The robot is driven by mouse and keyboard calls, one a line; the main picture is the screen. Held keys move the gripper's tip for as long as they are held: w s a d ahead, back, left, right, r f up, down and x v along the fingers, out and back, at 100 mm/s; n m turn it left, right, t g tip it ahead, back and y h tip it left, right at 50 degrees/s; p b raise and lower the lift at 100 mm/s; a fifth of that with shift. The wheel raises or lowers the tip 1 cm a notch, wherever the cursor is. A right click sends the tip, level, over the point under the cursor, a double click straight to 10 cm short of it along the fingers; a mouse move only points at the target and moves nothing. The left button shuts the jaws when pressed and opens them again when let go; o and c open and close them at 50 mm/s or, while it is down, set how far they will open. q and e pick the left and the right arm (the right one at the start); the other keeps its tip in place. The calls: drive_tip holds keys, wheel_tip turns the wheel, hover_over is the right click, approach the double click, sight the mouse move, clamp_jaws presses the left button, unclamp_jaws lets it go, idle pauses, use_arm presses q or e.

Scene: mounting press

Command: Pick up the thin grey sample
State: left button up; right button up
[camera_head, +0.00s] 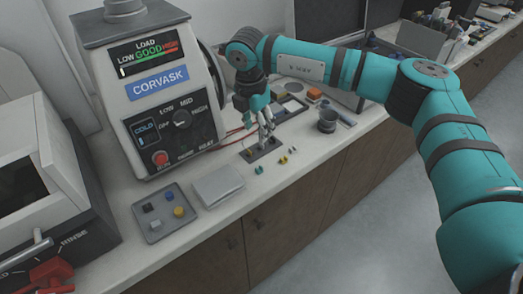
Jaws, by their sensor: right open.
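My right gripper (266,137) points down just above a small dark rack (272,152) on the bench, in front of the press. Its fingers are open. Some small pieces stand at the rack, but the fingers partly cover them, and I cannot tell which is the thin grey sample. My left gripper is not in view.
The mounting press (150,95) with its control panel stands behind left. A dark cup (327,121) stands farther right. The bench's front edge is close.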

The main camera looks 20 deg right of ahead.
sight(261, 149)
drive_tip(key=f+b, duration=0.1)
drive_tip(key=f, duration=0.1)
drive_tip(key=d+f+b, duration=0.1)
drive_tip(key=f, duration=0.1)
drive_tip(key=shift+s+f, duration=0.15)
drive_tip(key=shift+f, duration=0.15)
drive_tip(key=shift+d+f, duration=0.1)
drive_tip(key=shift+f, duration=0.35)
drive_tip(key=shift+r, duration=0.1)
drive_tip(key=shift+c, duration=0.3)
drive_tip(key=c, duration=0.8)
